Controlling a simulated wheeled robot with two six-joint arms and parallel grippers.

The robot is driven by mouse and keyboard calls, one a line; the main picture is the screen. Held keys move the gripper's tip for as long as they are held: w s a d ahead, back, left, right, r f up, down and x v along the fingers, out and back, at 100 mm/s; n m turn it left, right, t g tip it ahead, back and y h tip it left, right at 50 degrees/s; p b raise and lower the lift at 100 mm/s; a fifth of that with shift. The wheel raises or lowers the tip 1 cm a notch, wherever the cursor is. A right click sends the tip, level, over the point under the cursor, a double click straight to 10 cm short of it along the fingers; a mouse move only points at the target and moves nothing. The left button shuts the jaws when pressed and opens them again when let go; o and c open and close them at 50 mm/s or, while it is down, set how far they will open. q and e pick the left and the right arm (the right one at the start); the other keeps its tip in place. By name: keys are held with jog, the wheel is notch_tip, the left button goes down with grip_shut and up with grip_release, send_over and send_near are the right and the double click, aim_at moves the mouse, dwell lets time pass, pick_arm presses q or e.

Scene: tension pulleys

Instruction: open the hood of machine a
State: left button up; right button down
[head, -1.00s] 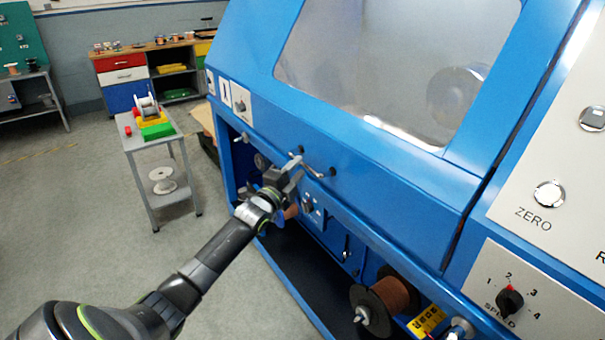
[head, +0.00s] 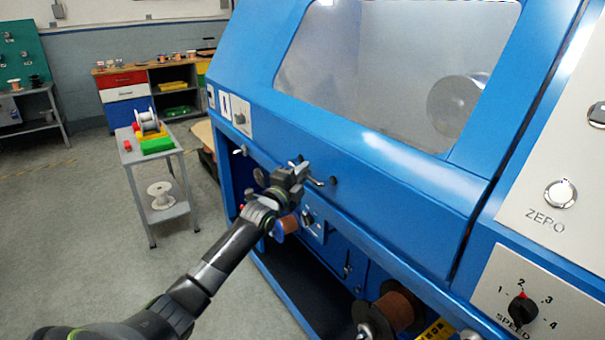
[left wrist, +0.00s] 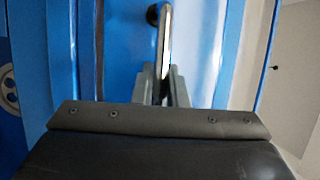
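The blue machine's hood (head: 400,165) has a large grey window (head: 375,75) and appears down. A curved metal handle (head: 318,183) sits on its lower front; in the left wrist view the handle is a shiny bar (left wrist: 165,42) running away from me. My left gripper (head: 296,172) is at this handle, its fingers (left wrist: 161,85) on either side of the bar, with little or no gap. The gripper hides part of the handle in the head view. My right gripper is not in view.
Below the hood are an open bay, a copper-coloured spool (head: 397,309) and several knobs. A control panel with a speed dial (head: 522,308) is at the right. A small grey cart (head: 150,158) and a workbench (head: 150,65) stand at the back left, with open floor between.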

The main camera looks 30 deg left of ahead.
pick_arm(q)
grip_shut()
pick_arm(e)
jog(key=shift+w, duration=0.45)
